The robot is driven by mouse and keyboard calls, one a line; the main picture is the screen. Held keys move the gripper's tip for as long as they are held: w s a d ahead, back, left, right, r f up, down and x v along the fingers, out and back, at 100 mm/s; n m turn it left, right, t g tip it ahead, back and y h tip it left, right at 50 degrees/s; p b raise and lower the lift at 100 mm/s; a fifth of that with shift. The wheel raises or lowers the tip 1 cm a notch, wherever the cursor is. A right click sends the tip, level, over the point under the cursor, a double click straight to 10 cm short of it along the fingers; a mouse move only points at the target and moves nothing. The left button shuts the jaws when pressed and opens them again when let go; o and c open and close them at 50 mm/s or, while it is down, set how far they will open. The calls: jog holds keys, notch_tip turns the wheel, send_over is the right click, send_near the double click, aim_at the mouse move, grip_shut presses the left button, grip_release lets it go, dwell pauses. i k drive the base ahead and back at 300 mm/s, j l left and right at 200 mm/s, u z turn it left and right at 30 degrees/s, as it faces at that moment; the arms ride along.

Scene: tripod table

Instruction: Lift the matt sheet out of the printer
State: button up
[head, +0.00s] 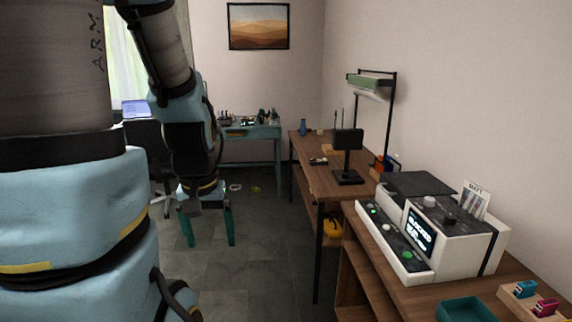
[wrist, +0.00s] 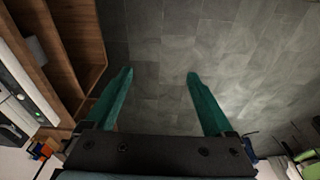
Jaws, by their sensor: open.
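The printer (head: 427,262) is a white machine with a dark top, a lit screen and a row of buttons, on the wooden bench at the right in the head view. A sheet marked with lettering and a dark picture (head: 476,200) stands upright at its back; I cannot tell whether it is matt. My gripper (head: 207,238) hangs open and empty over the floor, well left of the printer. In the wrist view its two green fingers (wrist: 160,88) are spread above bare grey tiles. Part of a white machine (wrist: 25,105) shows at that view's left edge.
The wooden bench (head: 385,291) runs along the right wall, with open shelves below. A teal tray (head: 465,309) and a wooden holder with small cartridges (head: 530,298) stand near the printer. A black stand (head: 348,157) is farther back. The grey floor (head: 262,240) is mostly clear.

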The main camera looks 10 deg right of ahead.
aim_at(474, 199)
jog(key=z, duration=0.6)
jog(key=i+j+z, duration=0.15)
jog(key=i+z, duration=0.3)
jog(key=i+j+z, duration=0.3)
jog(key=z, duration=0.2)
jog(key=i+j+z, duration=0.15)
jog(key=i+j, duration=0.85)
jog(key=k+j, duration=0.05)
jog(key=j, duration=0.1)
